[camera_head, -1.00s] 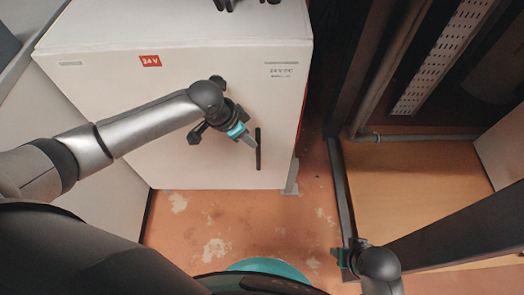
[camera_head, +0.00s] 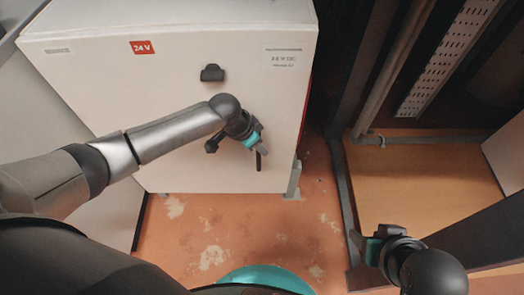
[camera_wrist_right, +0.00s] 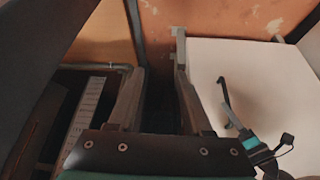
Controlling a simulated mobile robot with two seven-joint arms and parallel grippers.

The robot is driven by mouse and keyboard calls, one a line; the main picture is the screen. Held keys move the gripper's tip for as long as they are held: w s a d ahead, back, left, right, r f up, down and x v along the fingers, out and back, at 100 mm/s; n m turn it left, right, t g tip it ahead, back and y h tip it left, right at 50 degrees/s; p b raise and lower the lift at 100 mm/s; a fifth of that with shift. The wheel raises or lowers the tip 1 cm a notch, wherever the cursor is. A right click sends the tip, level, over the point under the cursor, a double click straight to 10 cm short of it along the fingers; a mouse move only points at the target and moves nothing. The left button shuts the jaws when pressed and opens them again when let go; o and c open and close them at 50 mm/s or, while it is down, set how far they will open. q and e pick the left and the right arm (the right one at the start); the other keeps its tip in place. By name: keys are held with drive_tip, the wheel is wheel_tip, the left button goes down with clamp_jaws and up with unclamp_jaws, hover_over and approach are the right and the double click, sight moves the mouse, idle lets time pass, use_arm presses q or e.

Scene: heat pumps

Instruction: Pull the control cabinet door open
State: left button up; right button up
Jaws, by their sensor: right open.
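The white control cabinet (camera_head: 90,75) stands with its door facing me, a red 24 V label at its upper left. The door looks shut. A dark upright handle (camera_head: 259,162) is on the door's right side; it also shows in the right wrist view (camera_wrist_right: 229,103). My left gripper (camera_head: 262,150) is at the handle and hides its upper part. Whether its jaws are around the handle or only in front of it, I cannot tell. My right gripper (camera_head: 362,246) is open and empty, low at the right, away from the door; its fingers show in the right wrist view (camera_wrist_right: 160,90).
A black knob-like part (camera_head: 212,73) sits on the door above my left forearm. Right of the cabinet are a dark frame post (camera_head: 341,195), pipes (camera_head: 395,75) and a perforated strip (camera_head: 450,55). The worn orange floor (camera_head: 235,225) before the cabinet is clear.

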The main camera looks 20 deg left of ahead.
use_arm(q)
drive_tip(key=shift+b+x, duration=0.65)
drive_tip(key=shift+x, duration=0.6)
use_arm(e)
drive_tip(key=shift+w+a+f+t+y, duration=0.25)
drive_tip(key=shift+w+a+t+y, duration=0.15)
drive_tip(key=shift+w+a+t, duration=0.45)
drive_tip(key=shift+w+a+f+t+y, duration=0.25)
drive_tip(key=shift+w+a+t+y, duration=0.25)
drive_tip(key=shift+w+a, duration=0.45)
drive_tip(key=shift+a, duration=0.1)
use_arm(q)
drive_tip(key=shift+c, duration=0.3)
clamp_jaws()
